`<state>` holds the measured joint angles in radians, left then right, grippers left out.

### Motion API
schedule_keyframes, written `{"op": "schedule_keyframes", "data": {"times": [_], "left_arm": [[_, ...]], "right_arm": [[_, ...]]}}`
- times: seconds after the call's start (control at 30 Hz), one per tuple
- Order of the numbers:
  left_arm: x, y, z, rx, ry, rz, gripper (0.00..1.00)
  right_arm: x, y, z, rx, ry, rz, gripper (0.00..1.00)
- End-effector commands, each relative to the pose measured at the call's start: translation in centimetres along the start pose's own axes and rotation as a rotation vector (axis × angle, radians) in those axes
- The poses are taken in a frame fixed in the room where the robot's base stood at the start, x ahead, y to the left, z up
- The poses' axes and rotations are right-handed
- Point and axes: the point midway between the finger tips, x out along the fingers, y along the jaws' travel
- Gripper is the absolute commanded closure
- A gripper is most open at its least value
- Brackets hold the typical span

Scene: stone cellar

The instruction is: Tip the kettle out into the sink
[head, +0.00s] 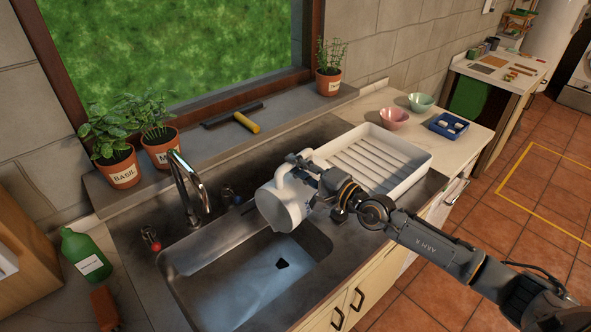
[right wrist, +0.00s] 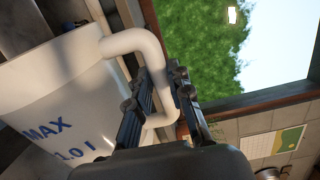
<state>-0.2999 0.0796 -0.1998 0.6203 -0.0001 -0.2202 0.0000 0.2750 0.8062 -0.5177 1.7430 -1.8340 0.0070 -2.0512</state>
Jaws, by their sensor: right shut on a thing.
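The white kettle (head: 285,201) is held over the right end of the sink (head: 180,262), tilted with its mouth end down to the left. Blue "MAX 1.0 l" lettering shows on the kettle (right wrist: 70,110) in the right wrist view. My right gripper (head: 303,165) is shut on the kettle's handle; its fingers (right wrist: 160,105) sit on either side of the handle in the right wrist view. The sink basin shows a dark drain and a bluish sheen. I cannot make out a stream leaving the kettle. My left gripper is not in view.
The tap (head: 188,185) stands behind the sink's left part. A white ribbed drying tray (head: 405,150) lies right of the kettle. A green bottle (head: 86,262) stands at left. Potted herbs, including basil (head: 120,170), and a squeegee-like tool (head: 246,122) are on the sill.

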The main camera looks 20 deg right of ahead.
Motion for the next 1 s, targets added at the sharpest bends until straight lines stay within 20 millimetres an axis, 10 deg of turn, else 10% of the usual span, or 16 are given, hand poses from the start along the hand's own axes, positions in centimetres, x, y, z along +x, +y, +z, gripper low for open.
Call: {"op": "schedule_keyframes", "data": {"times": [1.0], "left_arm": [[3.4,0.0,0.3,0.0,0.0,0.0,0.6]], "right_arm": [[0.0,0.4,-2.0,0.103,0.002,-0.008,1.0]]}}
